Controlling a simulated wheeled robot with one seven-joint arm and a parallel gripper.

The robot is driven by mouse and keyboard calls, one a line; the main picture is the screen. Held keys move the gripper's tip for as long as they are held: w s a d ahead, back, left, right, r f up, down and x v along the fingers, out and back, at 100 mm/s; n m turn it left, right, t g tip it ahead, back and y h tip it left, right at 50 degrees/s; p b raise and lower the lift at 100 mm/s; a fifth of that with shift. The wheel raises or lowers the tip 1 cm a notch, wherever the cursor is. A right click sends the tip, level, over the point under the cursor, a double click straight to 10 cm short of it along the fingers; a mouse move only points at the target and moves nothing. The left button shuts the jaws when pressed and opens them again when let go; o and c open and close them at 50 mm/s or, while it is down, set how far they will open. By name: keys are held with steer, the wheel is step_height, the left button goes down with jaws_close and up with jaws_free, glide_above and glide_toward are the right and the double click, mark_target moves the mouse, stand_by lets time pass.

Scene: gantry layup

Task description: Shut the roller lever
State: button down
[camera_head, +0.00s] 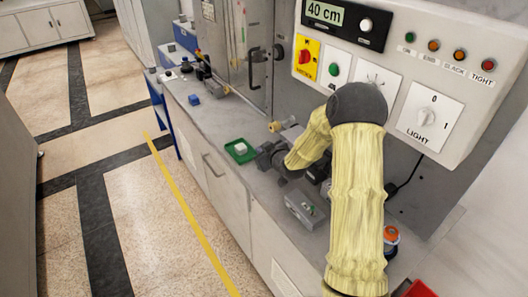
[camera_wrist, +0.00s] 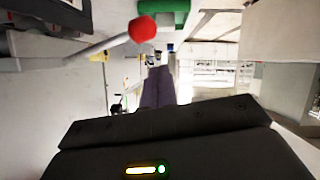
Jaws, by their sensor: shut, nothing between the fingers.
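In the wrist view a lever with a red ball knob (camera_wrist: 143,28) on a grey rod (camera_wrist: 100,47) reaches in from the upper left. I take it to be the roller lever. My gripper (camera_wrist: 158,72) shows in the wrist view as dark fingers together, with nothing held. The knob is up and left of the fingertips in that picture, apart from them. In the head view my gripper (camera_head: 264,158) is low over the worktop, beyond my yellow-sleeved arm. I cannot make out the red knob there; my arm covers part of that area.
The worktop (camera_head: 222,118) runs along a wall-side machine. A green tray (camera_head: 240,151) with a white piece lies left of my gripper. A grey block (camera_head: 305,210) sits nearer. A control panel (camera_head: 420,75) overhangs at right. The floor (camera_head: 130,200) at left is clear.

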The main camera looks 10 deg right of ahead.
steer(key=a+b+v, duration=0.1)
steer(key=b+v, duration=0.1)
steer(key=v, duration=0.8)
steer(key=shift+r, duration=0.35)
steer(key=s+r+m+g+h+p, duration=0.1)
steer(key=s+g, duration=0.4)
steer(key=s, duration=0.7)
steer(key=s+a+r+m+g+h+p, duration=0.1)
steer(key=s+m+g, duration=0.3)
steer(key=s, duration=0.9)
steer(key=shift+a+r+m+g+h+p, duration=0.25)
steer(key=shift+m+g+h+p, duration=0.2)
steer(key=shift+h, duration=0.45)
steer(key=shift+w, duration=0.15)
